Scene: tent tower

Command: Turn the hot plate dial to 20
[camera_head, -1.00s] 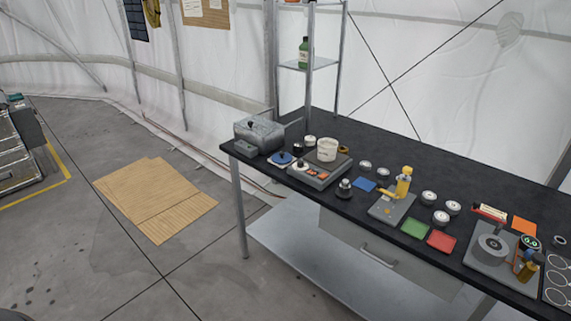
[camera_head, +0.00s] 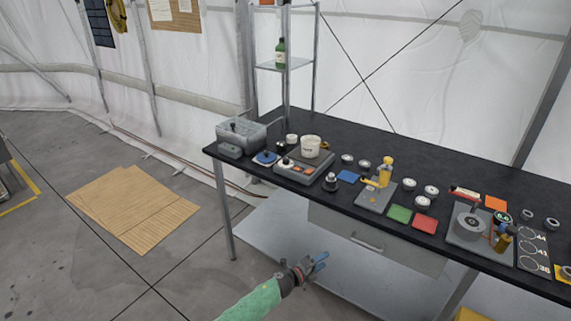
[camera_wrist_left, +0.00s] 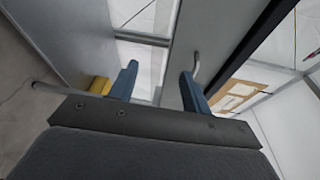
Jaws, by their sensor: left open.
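The hot plate (camera_head: 303,169) is a grey, flat unit on the black bench, left of its middle. A white beaker (camera_head: 311,147) stands on its back part. A white dial (camera_head: 285,161) sits at the left of its front panel, with red-orange marks beside it; its setting is too small to read. My left gripper (camera_head: 318,262) is in front of the bench, below the tabletop and well apart from the hot plate. Its blue fingers are open and empty, and they also show in the left wrist view (camera_wrist_left: 160,88). My right gripper is not in view.
The black bench (camera_head: 460,190) has a drawer with a handle (camera_head: 367,243) below. Near the hot plate are a grey metal bath (camera_head: 241,137), a dark knobbed weight (camera_head: 330,182) and a blue pad (camera_head: 348,176). The floor at the left is clear around wooden boards (camera_head: 133,205).

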